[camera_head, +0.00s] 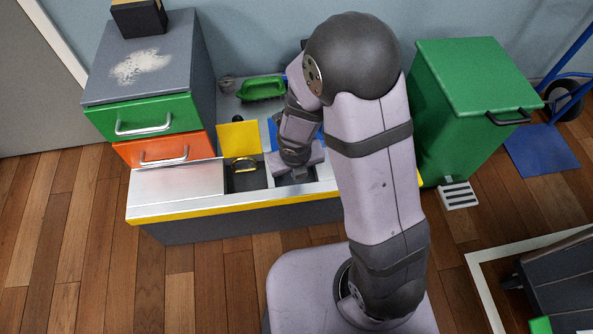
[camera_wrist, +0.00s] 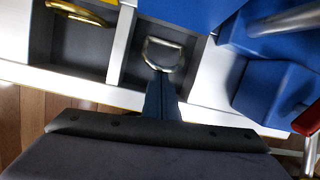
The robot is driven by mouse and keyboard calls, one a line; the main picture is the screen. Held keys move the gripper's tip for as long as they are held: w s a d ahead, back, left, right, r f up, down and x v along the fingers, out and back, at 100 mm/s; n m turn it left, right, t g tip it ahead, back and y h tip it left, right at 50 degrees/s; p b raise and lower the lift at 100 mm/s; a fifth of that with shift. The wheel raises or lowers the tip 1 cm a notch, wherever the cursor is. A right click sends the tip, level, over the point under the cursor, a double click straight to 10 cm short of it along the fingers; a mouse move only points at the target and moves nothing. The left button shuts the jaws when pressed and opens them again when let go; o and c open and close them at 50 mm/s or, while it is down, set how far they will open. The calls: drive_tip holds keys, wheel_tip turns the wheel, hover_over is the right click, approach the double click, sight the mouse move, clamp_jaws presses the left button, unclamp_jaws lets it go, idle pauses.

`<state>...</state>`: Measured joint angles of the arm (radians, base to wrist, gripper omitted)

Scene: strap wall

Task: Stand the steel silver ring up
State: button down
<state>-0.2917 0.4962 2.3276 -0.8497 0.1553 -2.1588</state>
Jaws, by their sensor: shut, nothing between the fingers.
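The steel silver ring (camera_wrist: 148,52) is a D-shaped loop in a grey recessed compartment, seen in the wrist view. From this angle I cannot tell how far it is tilted. My gripper (camera_wrist: 162,78) is shut and empty, its narrow fingertips at the near edge of the ring; I cannot tell whether they touch. In the head view my gripper (camera_head: 299,175) is over the compartment right of the gold ring, and the silver ring is hidden there.
A gold ring (camera_wrist: 85,14) is in the neighbouring left compartment, with a raised yellow lid (camera_head: 238,138) behind it. A raised blue lid (camera_wrist: 190,10) stands behind the silver ring. Blue blocks (camera_wrist: 272,90) and a red-ended handle (camera_wrist: 303,123) are close at right.

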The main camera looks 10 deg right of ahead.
drive_tip(key=w+r+p, duration=0.1)
drive_tip(key=p, duration=0.1)
drive_tip(key=shift+r+p, duration=0.3)
drive_tip(key=shift+w+d+r+p, duration=0.1)
drive_tip(key=shift+w+r+p, duration=0.2)
drive_tip(key=shift+w+p, duration=0.9)
drive_tip(key=shift+w+a+r+p, duration=0.1)
drive_tip(key=shift+w+r+p, duration=0.2)
drive_tip(key=shift+w+p, duration=0.9)
drive_tip(key=shift+w+d+r+p, duration=0.1)
drive_tip(key=shift+w+r+p, duration=0.35)
drive_tip(key=shift+p, duration=1.35)
drive_tip(key=shift+w+f, duration=0.15)
drive_tip(key=shift+f, duration=0.05)
drive_tip(key=shift+w+r+p, duration=0.1)
drive_tip(key=shift+r+p, duration=0.1)
drive_tip(key=shift+p, duration=0.1)
drive_tip(key=w+r+p, duration=0.3)
drive_tip(key=r+p, duration=0.4)
drive_tip(key=p, duration=1.2)
drive_tip(key=shift+a+p, duration=0.25)
drive_tip(key=shift+p, duration=0.15)
